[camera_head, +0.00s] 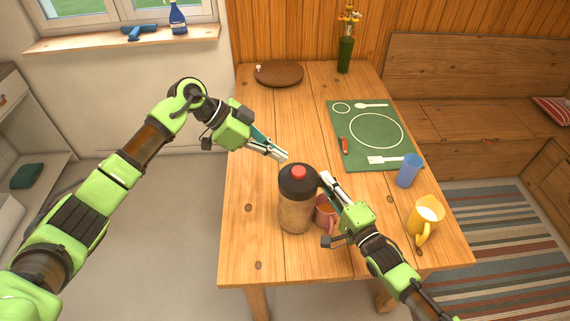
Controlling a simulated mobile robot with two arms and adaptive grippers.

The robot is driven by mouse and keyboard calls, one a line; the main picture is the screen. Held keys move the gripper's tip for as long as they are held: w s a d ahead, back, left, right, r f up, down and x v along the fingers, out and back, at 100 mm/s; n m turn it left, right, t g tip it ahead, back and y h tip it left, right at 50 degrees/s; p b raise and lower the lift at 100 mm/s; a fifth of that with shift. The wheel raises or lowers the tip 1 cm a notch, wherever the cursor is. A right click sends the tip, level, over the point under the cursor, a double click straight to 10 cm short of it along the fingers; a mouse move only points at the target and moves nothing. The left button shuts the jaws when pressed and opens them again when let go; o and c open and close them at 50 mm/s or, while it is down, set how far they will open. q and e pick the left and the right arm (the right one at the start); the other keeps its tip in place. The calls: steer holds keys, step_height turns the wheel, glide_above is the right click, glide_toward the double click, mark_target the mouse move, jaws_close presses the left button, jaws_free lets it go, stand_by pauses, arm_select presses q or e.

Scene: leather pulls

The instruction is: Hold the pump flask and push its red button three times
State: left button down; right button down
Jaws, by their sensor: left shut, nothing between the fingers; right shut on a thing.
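The pump flask (295,212) stands upright near the front of the wooden table. It has a tan body, a dark top and a red button (298,172) on that top. My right gripper (325,181) is shut on the flask at the right side of its dark upper part. My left gripper (282,156) is shut and empty. Its fingertips are just behind and to the left of the red button in the picture, apart from it as far as I can tell.
A reddish mug (325,212) stands close right of the flask, partly hidden by my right gripper. A blue cup (409,170), a yellow jug (425,216) and a green mat (352,152) are to the right. A brown round board (279,74) and a vase (345,54) stand at the back. The table's left side is clear.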

arm_select(q)
steer(key=v, duration=0.7)
steer(key=shift+a+r, duration=0.2)
steer(key=shift+r, duration=0.1)
stand_by(0.9)
arm_select(e)
steer(key=c, duration=1.8)
jaws_free()
